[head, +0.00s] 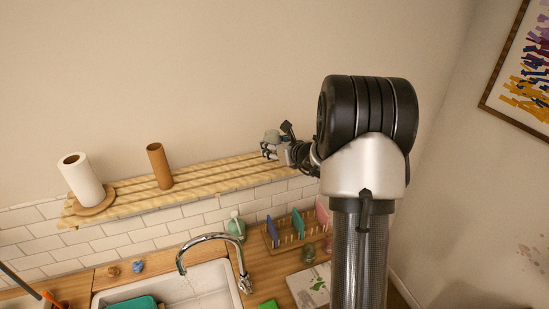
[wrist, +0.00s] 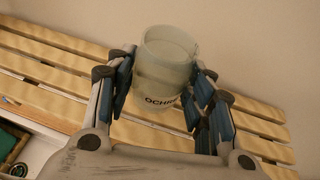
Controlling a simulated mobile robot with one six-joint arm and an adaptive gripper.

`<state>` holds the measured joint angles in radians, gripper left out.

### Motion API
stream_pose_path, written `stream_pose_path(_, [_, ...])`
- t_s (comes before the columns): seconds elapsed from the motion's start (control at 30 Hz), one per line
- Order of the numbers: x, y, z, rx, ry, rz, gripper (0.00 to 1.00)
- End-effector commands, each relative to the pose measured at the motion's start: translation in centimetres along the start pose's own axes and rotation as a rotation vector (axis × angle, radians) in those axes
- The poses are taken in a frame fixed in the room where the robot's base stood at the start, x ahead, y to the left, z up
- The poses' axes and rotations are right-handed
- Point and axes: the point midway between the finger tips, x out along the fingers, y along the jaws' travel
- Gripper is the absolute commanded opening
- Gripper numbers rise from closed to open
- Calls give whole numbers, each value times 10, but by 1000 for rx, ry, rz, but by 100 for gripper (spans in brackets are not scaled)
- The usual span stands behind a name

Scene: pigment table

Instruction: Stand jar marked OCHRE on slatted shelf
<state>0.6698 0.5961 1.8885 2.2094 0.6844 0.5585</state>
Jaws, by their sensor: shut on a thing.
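The jar marked OCHRE (wrist: 163,72) is pale grey-green and translucent, with its label facing the wrist camera. My gripper (wrist: 160,95) is shut on it, with blue-padded fingers on both sides. In the head view my gripper (head: 270,150) is at the right part of the slatted shelf (head: 215,177), with the jar (head: 271,136) at its tip. The wrist view shows the shelf slats (wrist: 55,75) behind and below the jar. I cannot tell whether the jar's base touches the slats.
A paper towel roll (head: 82,180) and a brown cardboard tube (head: 159,166) stand on the shelf's left part. Shelf between tube and gripper is clear.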

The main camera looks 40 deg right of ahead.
Motion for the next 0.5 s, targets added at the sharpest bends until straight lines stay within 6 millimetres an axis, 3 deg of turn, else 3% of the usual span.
stream_pose_path(0.3, [16,0,-38,1,1,1,22])
stream_pose_path(0.5, [16,0,-40,0,-1,0,22])
